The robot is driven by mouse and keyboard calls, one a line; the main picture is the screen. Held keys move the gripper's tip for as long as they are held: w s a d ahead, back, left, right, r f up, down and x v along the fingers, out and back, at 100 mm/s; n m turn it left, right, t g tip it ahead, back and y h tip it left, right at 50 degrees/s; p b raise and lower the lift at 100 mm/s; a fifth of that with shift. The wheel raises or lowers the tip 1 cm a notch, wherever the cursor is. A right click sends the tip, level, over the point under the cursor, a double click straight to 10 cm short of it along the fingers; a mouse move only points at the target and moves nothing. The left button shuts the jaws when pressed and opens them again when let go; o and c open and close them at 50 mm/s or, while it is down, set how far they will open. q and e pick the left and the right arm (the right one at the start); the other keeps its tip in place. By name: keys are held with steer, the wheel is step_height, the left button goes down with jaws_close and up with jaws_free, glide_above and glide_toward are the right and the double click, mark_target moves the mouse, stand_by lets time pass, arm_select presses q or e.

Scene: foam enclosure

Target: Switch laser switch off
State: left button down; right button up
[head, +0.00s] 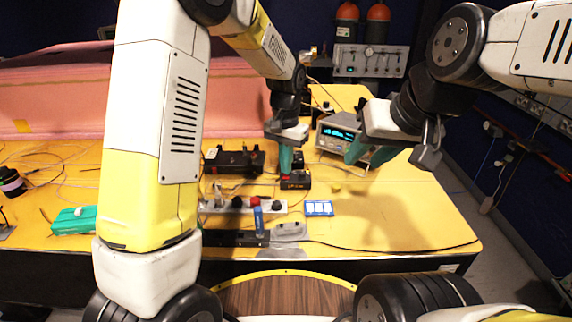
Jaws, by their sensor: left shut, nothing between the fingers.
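A small black box with a red part on top and an orange mark on its front, which looks like the laser switch (295,183), sits on the yellow table. My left gripper (286,160) points down with its teal fingertips together, directly above and just behind the box. They hold nothing. I cannot tell whether the tips touch it, and the gripper partly covers the box's back. My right gripper (390,155) hangs over the table to the right, its fingers spread apart and empty.
A meter with a lit blue display (338,133) stands behind, between the grippers. A black device (233,160) lies left of the box. A power strip (245,206) and a blue-and-white item (319,208) lie in front. The yellow table (410,215) is clear at right.

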mark_target(285, 177)
arm_select(q)
steer(key=shift+f, duration=1.05)
stand_by(0.6)
steer(key=shift+r, duration=3.55)
steer(key=s+a+r+n+t+h, duration=0.2)
steer(key=s+a+r+n+t, duration=0.1)
steer(key=s+a+r, duration=0.65)
steer(key=s+a+r+n+t, duration=0.1)
steer(key=s+a, duration=0.1)
steer(key=s, duration=0.4)
steer(key=s+a+r+n+t, duration=0.1)
steer(key=s+a+t, duration=0.1)
steer(key=s, duration=0.4)
steer(key=shift+s+a+r, duration=0.35)
